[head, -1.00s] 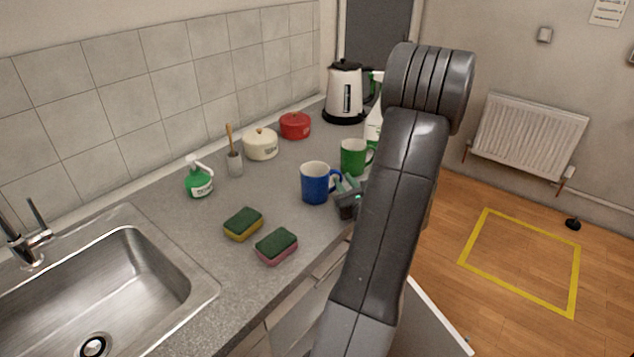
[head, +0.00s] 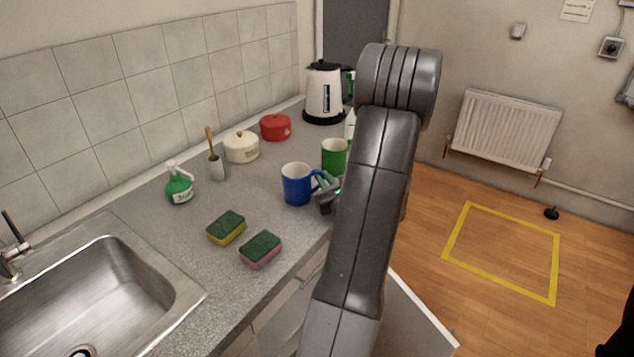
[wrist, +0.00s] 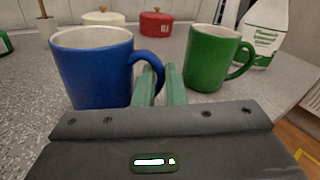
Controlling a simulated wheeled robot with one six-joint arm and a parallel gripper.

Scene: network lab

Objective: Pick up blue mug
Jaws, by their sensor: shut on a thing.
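The blue mug (head: 296,186) stands upright on the grey worktop, its handle facing right towards my gripper. In the wrist view the blue mug (wrist: 92,70) fills the left side. My gripper (head: 326,187) is at the mug's right side, with its green fingers (wrist: 160,82) close together at the handle. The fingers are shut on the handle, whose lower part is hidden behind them. I cannot tell whether the mug's base is clear of the worktop.
A green mug (head: 334,154) stands just behind, with a white bottle (wrist: 265,32) near it. Two sponges (head: 227,228) lie in front, left of the gripper. A soap bottle (head: 179,187), lidded pots (head: 241,147) and a kettle (head: 323,93) stand further back. The sink (head: 110,290) is at lower left.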

